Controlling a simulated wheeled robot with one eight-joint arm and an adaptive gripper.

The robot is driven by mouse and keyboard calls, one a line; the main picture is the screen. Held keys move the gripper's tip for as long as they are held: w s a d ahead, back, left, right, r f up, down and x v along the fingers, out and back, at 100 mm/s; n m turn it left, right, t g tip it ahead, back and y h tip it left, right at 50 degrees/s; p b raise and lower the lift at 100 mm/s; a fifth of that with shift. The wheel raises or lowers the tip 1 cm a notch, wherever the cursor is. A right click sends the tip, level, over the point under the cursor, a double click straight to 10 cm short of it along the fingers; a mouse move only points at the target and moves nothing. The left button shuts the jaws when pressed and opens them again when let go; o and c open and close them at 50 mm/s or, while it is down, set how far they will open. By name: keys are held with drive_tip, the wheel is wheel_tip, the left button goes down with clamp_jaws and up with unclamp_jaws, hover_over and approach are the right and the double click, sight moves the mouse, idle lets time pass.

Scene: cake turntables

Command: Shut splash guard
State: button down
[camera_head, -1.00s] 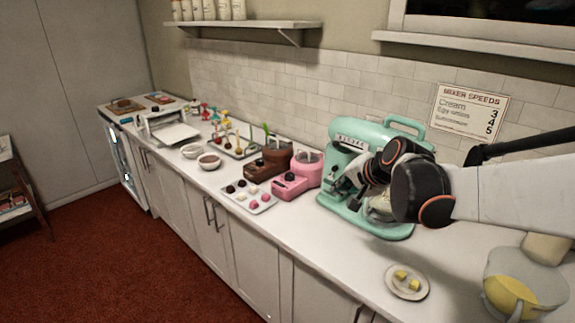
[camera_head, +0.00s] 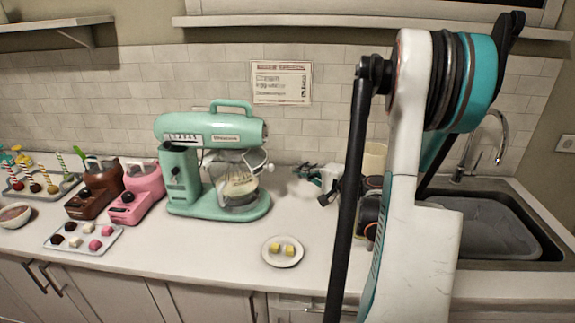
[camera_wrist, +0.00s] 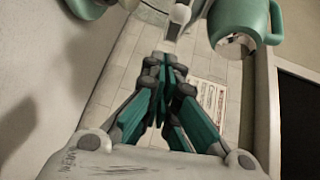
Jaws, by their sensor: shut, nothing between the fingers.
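The mint-green mixer (camera_head: 215,150) stands upright on the counter. Its clear splash guard (camera_head: 258,160) appears as a pale-rimmed piece around the top of the glass bowl (camera_head: 240,188), under the mixer head. The bowl holds something pale. How far the guard is closed cannot be told at this size. My gripper (camera_head: 302,171) is right of the mixer, a little apart from the bowl and guard, pointing toward them. In the wrist view, my gripper (camera_wrist: 168,70) has its teal fingers together and empty. The mixer's green head (camera_wrist: 240,20) shows at the upper right there.
A small plate (camera_head: 283,262) with yellow cubes lies in front of the mixer. A pink appliance (camera_head: 137,192) and a tray of sweets (camera_head: 85,250) stand left. A sink (camera_head: 490,225) is at the right. My arm covers the counter between.

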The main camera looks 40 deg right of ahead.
drive_tip(key=w+d+t+b, duration=0.1)
drive_tip(key=w+b, duration=0.1)
drive_tip(key=w, duration=0.6)
drive_tip(key=a, duration=0.1)
drive_tip(key=s+a, duration=0.1)
drive_tip(key=a+b, duration=0.1)
drive_tip(key=shift+s+a, duration=0.2)
drive_tip(key=shift+s, duration=0.15)
drive_tip(key=shift+a+f+m, duration=0.1)
drive_tip(key=shift+m, duration=0.2)
